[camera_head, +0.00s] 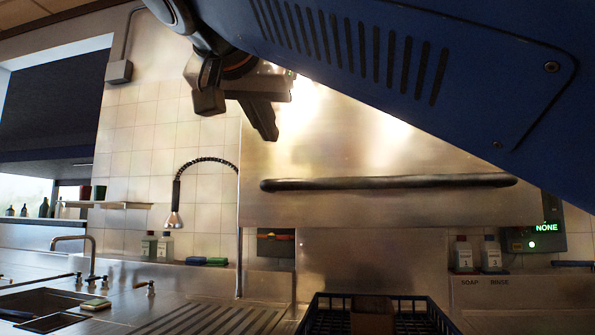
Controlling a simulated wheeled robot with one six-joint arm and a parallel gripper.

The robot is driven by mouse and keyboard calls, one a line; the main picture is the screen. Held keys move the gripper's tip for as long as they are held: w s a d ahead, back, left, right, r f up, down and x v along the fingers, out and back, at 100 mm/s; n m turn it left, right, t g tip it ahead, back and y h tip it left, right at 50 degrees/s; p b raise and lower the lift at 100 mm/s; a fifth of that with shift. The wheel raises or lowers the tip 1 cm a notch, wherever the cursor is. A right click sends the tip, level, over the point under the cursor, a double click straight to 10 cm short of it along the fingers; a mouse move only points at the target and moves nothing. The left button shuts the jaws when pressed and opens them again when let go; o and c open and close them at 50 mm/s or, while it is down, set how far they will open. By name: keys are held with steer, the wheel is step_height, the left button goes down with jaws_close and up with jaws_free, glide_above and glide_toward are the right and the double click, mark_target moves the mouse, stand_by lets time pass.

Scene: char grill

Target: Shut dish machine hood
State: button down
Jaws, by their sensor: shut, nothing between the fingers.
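The dish machine hood (350,150) is a large stainless steel box in the middle of the view. A long black bar handle (390,182) runs across its front near the lower edge. The hood is raised, with an open gap between its lower edge and the counter level. My gripper (268,132) is shut and empty, pointing down in front of the hood's upper left part. It appears above and left of the handle; I cannot tell its distance from the hood. My arm hides the hood's upper right.
A dark dish rack (318,310) with a brown item (372,318) stands below the hood. A spray hose (176,195) hangs left. A sink (40,305) is at lower left. Soap and rinse bottles (464,255) and a green-lit control box (545,238) are right.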

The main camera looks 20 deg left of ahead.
steer(key=s+a+r, duration=0.1)
glide_toward(268, 169)
steer(key=w, duration=0.1)
steer(key=w+d, duration=0.1)
steer(key=w, duration=0.2)
steer(key=shift+d+r, duration=0.25)
steer(key=shift+w+a+f, duration=0.15)
steer(key=shift+a+f, duration=0.05)
steer(key=shift+f, duration=0.55)
steer(key=shift+a+f, duration=0.1)
steer(key=shift+f, duration=0.5)
steer(key=shift+a+f, duration=0.15)
steer(key=shift+f, duration=0.5)
steer(key=shift+f, duration=0.15)
step_height(268, 169, down, 34)
steer(key=shift+r, duration=0.2)
